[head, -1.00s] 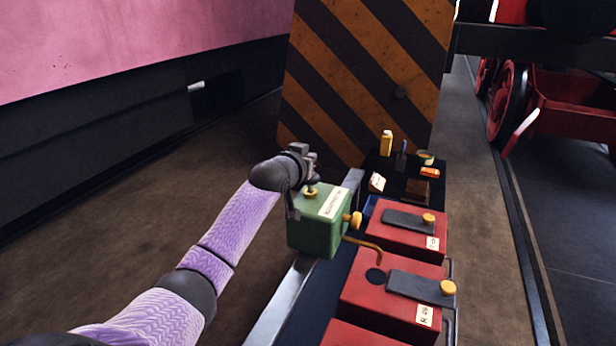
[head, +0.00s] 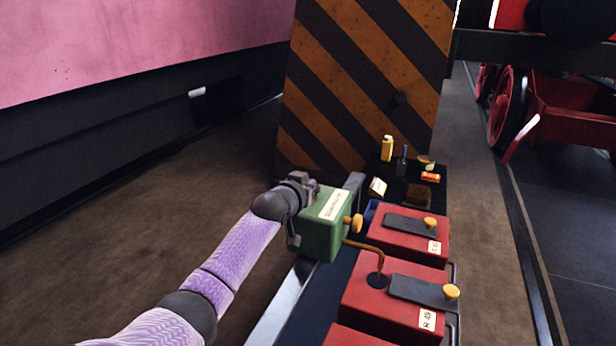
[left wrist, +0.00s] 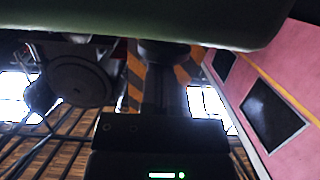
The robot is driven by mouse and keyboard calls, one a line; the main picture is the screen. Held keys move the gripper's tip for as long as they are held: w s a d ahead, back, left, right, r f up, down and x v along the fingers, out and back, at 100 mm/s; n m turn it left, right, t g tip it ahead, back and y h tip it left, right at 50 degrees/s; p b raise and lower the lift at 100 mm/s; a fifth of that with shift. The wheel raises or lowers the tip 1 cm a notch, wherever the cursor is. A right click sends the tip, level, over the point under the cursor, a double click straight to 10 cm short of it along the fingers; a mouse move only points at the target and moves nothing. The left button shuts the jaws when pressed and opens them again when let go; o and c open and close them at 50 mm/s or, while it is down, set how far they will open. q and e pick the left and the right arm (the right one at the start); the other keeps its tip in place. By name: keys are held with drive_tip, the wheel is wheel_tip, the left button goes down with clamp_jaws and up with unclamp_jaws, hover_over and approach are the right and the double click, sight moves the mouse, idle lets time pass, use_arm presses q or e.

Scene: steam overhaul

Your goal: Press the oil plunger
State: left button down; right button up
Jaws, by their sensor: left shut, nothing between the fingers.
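A green oil box (head: 322,238) with a cream label stands on the bench. A yellow knob (head: 353,223) sits on its side and a thin brass spout (head: 365,246) reaches out to the filler hole (head: 377,281) of a red box (head: 372,303). My left gripper (head: 307,182) is shut and empty, at the top of the green box near its far left corner. The plunger on top is hidden behind the gripper. In the left wrist view the green box (left wrist: 190,18) fills the top edge. My right gripper is not in view.
More red boxes (head: 398,236) with dark sliding lids and yellow knobs line the bench. A black tray (head: 384,172) with small items lies behind them. A striped orange and black panel (head: 360,80) stands at the back.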

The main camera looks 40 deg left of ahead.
use_arm(q)
drive_tip(key=shift+f, duration=0.1)
wheel_tip(320, 180, up, 4)
drive_tip(key=p, duration=0.4)
drive_tip(key=shift+r, duration=0.2)
drive_tip(key=p+v, duration=0.3)
drive_tip(key=v, duration=0.7)
drive_tip(key=shift+f, duration=0.15)
idle(0.5)
